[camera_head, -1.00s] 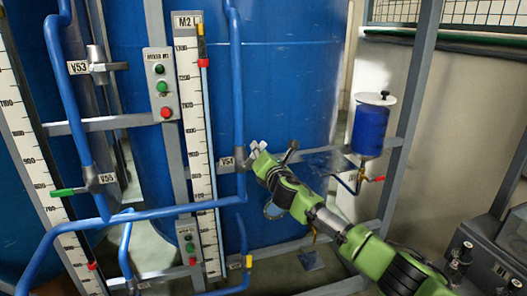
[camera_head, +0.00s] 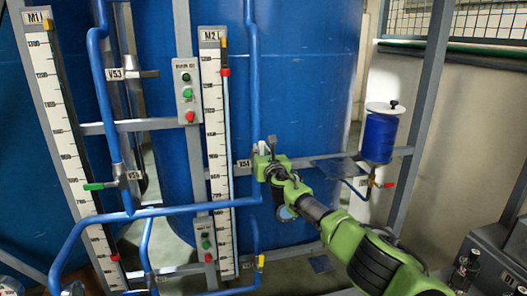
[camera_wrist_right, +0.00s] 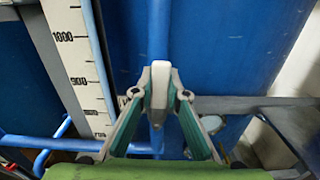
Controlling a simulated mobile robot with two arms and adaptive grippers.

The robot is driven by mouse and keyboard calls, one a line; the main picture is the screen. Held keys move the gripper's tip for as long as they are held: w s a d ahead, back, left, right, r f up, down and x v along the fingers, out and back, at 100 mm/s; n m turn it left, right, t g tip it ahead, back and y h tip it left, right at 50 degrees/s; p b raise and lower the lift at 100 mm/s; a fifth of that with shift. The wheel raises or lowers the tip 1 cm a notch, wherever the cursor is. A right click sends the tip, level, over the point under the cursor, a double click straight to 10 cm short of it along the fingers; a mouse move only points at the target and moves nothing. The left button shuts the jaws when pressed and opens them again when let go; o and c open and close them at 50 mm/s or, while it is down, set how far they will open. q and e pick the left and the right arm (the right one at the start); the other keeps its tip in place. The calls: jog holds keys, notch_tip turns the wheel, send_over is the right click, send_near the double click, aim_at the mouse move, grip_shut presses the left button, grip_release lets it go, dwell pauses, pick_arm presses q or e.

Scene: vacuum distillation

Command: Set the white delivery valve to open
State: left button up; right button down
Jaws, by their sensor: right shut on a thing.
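The delivery valve's white handle (camera_wrist_right: 160,84) shows in the right wrist view, in front of a vertical blue pipe (camera_wrist_right: 158,30) and roughly in line with it. My right gripper (camera_wrist_right: 160,95) has a fingertip on each side of the handle and is shut on it. In the head view my right gripper (camera_head: 264,158) is at the vertical blue pipe (camera_head: 254,90), just right of a small valve label (camera_head: 244,164). There the gripper hides most of the valve body and handle. My left gripper is not in view.
A white scale M2 (camera_head: 215,130) stands left of the pipe, with a button box (camera_head: 187,92) beside it. A large blue tank (camera_head: 310,80) is behind. A blue pot (camera_head: 379,138) with a red-handled tap hangs at right.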

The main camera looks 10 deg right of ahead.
jog(key=shift+a+f, duration=0.1)
dwell(0.4)
jog(key=c, duration=2)
grip_release()
jog(key=shift+o, duration=0.2)
jog(key=shift+s, duration=0.7)
jog(key=s, duration=1)
jog(key=shift+s+d, duration=0.25)
jog(key=shift+s, duration=0.05)
